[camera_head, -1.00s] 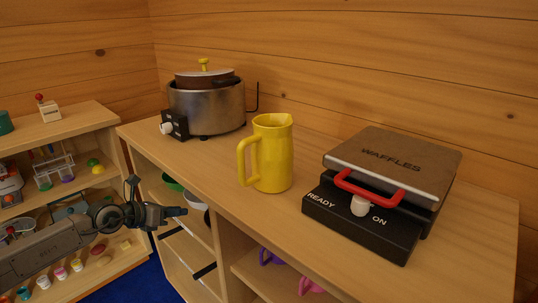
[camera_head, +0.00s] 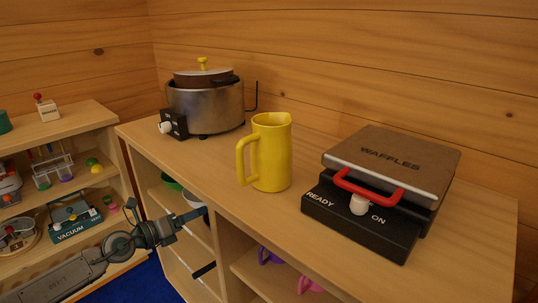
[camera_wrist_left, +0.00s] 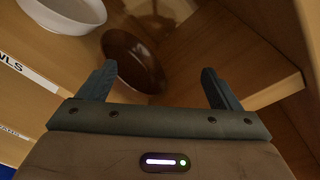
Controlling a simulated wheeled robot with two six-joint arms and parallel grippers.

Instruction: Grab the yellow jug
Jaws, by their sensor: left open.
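The yellow jug (camera_head: 273,155) stands upright on the wooden counter, between the cooker and the waffle maker. Its handle faces left. My left gripper (camera_head: 200,213) is in front of the cabinet's open shelves, below the counter top and to the lower left of the jug, apart from it. In the left wrist view the left gripper (camera_wrist_left: 160,88) is open, with nothing between its fingers. The jug does not show in that view. My right gripper is not in view.
A steel cooker (camera_head: 206,107) stands left of the jug, a waffle maker (camera_head: 385,185) right of it. The counter edge (camera_head: 185,185) lies above my left gripper. A white bowl (camera_wrist_left: 68,12) and a brown bowl (camera_wrist_left: 132,60) sit on the shelves. A toy shelf (camera_head: 60,140) stands at left.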

